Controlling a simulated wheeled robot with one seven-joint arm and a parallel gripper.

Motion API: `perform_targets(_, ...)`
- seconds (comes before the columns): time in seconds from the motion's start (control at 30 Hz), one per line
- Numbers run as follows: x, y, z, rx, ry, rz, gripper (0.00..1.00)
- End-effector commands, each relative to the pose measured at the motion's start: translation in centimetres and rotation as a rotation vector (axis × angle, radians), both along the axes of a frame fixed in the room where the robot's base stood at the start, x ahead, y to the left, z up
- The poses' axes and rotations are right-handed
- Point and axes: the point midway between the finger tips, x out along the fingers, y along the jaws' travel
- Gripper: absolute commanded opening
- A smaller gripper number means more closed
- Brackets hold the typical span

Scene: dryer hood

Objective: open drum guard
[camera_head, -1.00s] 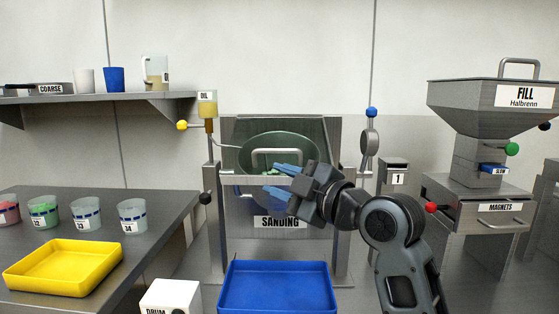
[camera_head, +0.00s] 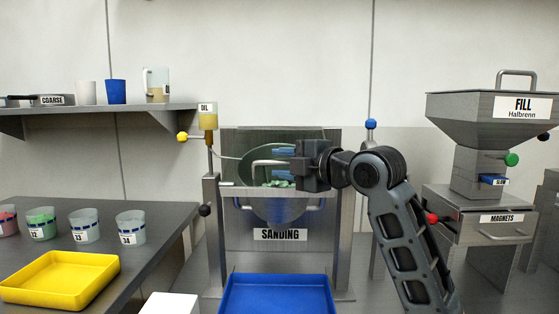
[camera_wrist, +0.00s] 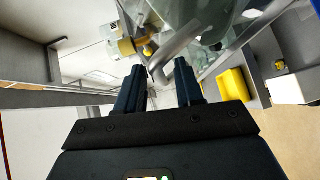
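The drum guard is a clear panel with a pale, bent bar handle (camera_head: 258,164) in front of the round greenish drum (camera_head: 247,172) of the SANDING machine (camera_head: 280,235). Green pieces show inside the drum. My gripper (camera_head: 283,163) is at the handle's right part, its two blue fingers one above the other and apart. In the wrist view the fingers (camera_wrist: 158,78) are spread, and the grey handle (camera_wrist: 176,50) runs by their tips, partly between them. I cannot tell whether they touch it. The guard looks closed; the gripper hides the handle's right end.
A blue tray (camera_head: 277,295) stands below the machine. An oil bottle (camera_head: 208,117) with a yellow-knobbed lever (camera_head: 182,138) is at its upper left. A blue-knobbed post (camera_head: 371,124) is on the right. The yellow tray (camera_head: 62,281) and several cups sit on the left table.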

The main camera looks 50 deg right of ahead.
Motion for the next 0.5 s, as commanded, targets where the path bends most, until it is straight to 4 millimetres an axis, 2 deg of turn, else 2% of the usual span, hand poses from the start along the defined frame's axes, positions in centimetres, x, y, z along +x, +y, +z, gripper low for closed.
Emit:
perform_targets(0.13,1.12,-0.01,-0.13,0.001,0.001,0.002,0.36)
perform_targets(0.43,1.31,-0.06,-0.18,0.001,-0.001,0.001,0.36)
perform_targets(0.5,1.30,-0.06,-0.18,0.001,-0.001,0.001,0.30)
